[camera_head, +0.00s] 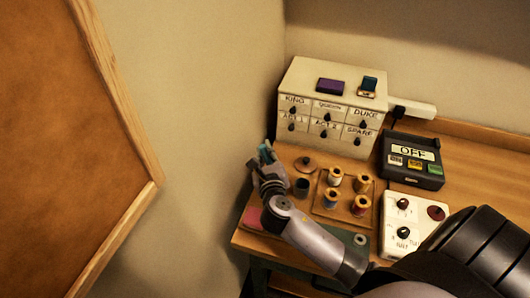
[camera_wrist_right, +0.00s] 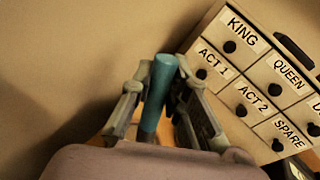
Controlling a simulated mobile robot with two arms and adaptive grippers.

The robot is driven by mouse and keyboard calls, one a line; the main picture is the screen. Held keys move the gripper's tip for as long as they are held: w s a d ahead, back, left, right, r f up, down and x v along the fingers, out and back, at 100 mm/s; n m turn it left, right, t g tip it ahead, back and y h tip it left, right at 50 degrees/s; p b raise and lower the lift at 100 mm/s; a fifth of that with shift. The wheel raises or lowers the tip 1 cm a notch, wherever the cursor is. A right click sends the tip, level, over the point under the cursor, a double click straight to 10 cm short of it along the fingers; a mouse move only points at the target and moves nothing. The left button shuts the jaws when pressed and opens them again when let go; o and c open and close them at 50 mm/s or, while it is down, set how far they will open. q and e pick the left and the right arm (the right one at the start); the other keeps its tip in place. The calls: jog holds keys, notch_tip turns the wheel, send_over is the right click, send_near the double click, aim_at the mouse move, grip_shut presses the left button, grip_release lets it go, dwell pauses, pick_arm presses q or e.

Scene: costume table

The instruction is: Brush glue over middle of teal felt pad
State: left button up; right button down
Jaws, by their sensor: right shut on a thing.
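My right gripper (camera_head: 267,156) is raised over the left end of the table, shut on a teal rod-like handle (camera_wrist_right: 158,92), likely the brush. The handle stands nearly upright between the fingers in the right wrist view; its lower end is hidden. A small dark pot (camera_head: 301,187), perhaps the glue pot, stands just right of the gripper, with a brown round lid (camera_head: 305,163) behind it. A dark greenish flat patch (camera_head: 342,234) near the front edge may be the teal felt pad; my forearm covers part of it. My left gripper is out of view.
A wooden tray (camera_head: 323,208) of thread spools sits right of the pot. A pink pad (camera_head: 251,217) lies at the front left. A labelled drawer cabinet (camera_head: 317,142) stands behind. A dark box reading OFF (camera_head: 412,153) and a white knob panel (camera_head: 390,228) are at right.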

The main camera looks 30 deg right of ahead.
jog(key=shift+f+b, duration=0.35)
jog(key=shift+f, duration=0.25)
dwell(1.0)
notch_tip(320, 180, up, 7)
jog(key=p, duration=0.8)
jog(key=shift+r, duration=0.1)
dwell(0.8)
